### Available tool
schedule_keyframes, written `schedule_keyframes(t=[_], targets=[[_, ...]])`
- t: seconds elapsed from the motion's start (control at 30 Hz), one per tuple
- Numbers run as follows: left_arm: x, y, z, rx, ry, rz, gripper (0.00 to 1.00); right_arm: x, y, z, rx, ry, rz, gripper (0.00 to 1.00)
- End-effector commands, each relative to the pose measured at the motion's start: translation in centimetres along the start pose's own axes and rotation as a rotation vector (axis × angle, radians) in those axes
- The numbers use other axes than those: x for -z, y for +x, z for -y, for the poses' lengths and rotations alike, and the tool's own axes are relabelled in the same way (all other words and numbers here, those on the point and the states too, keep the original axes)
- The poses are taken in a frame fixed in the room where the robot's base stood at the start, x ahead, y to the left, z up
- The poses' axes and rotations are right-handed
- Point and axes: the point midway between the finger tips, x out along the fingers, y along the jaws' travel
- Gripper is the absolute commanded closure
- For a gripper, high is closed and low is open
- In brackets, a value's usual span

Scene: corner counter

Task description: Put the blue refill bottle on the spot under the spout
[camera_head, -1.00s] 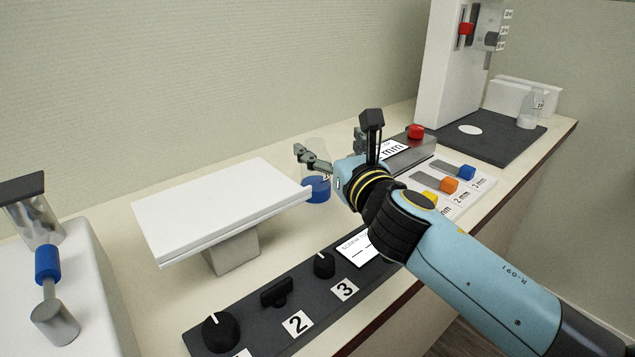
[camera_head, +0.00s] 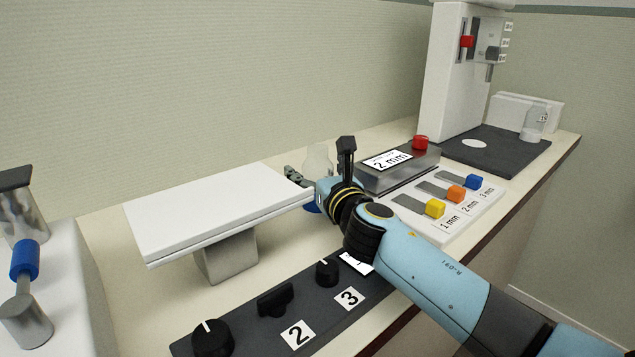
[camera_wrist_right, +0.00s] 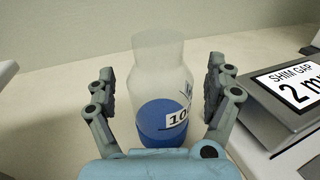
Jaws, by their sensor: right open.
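The blue refill bottle is a clear bottle with a blue lower part and a number label; in the right wrist view the bottle (camera_wrist_right: 160,85) stands upright on the counter between my fingers. In the head view the bottle (camera_head: 318,158) is mostly hidden behind my right gripper (camera_head: 320,168). The right gripper (camera_wrist_right: 160,95) is open, one finger on each side of the bottle, with gaps showing. The spot is a white disc (camera_head: 474,143) on a dark mat (camera_head: 510,150) at the back right, below the spout (camera_head: 489,73) of a white dispenser (camera_head: 455,90). My left gripper is not in view.
A grey box with a screen (camera_head: 392,164) and red button stands right of the bottle. A white raised platform (camera_head: 215,205) is to its left. Coloured shim blocks (camera_head: 455,193) and a knob panel (camera_head: 250,318) lie in front. A clear bottle (camera_head: 535,122) stands on the mat's right.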

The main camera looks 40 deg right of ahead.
Motion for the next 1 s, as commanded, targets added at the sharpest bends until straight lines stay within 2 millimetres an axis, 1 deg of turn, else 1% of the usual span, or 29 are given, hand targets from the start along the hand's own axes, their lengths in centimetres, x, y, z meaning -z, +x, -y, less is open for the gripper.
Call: schedule_keyframes(t=[0.17, 0.27, 0.6, 0.67, 0.73, 0.77, 1.0], targets=[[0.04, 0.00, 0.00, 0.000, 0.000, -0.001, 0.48, 0.03, 0.00, 0.01, 0.000, 0.000, -0.001, 0.13], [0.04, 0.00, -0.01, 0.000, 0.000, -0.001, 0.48, 0.02, -0.01, 0.01, 0.000, 0.000, 0.000, 0.25], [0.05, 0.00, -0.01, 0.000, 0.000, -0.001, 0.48, 0.02, -0.03, 0.01, 0.000, 0.000, 0.000, 0.69], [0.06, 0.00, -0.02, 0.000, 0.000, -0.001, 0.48, 0.01, -0.03, 0.01, 0.000, 0.000, 0.000, 0.76], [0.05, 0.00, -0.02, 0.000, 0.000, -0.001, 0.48, -0.03, -0.02, 0.00, 0.000, 0.000, 0.001, 0.76], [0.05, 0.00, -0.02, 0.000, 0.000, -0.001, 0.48, -0.02, -0.02, 0.00, 0.000, 0.000, 0.000, 0.81], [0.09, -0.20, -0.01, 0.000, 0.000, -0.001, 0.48, -0.28, -0.02, 0.00, 0.000, 0.000, 0.001, 0.82]])
